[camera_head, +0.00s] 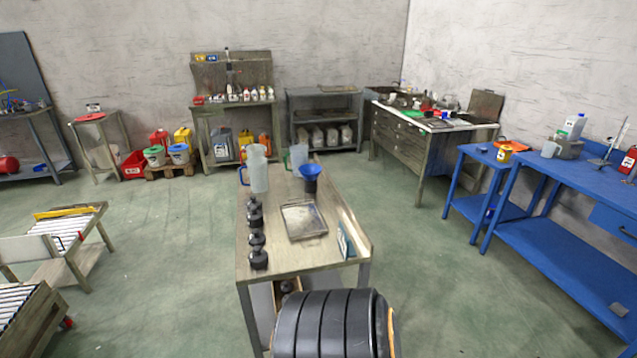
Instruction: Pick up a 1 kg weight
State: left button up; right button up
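Several black weights (257,240) stand in a row along the left edge of the wooden-topped table (275,258) in the middle of the room. The nearest weight (259,260) is close to the table's front left corner. No mass markings are readable on the weights.
On the table are a grey tray (304,220), a blue funnel (310,177) and clear jugs (258,170). Blue workbenches (560,245) stand right. Green floor (170,260) is open left of the table.

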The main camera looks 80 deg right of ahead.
aim_at(257, 257)
jog(key=z, duration=2.05)
jog(key=i+l+u, duration=0.1)
jog(key=l+u, duration=0.2)
jog(key=u, duration=0.2)
jog(key=i+l+u, duration=0.1)
jog(key=l+u, duration=0.6)
jog(key=u, duration=0.25)
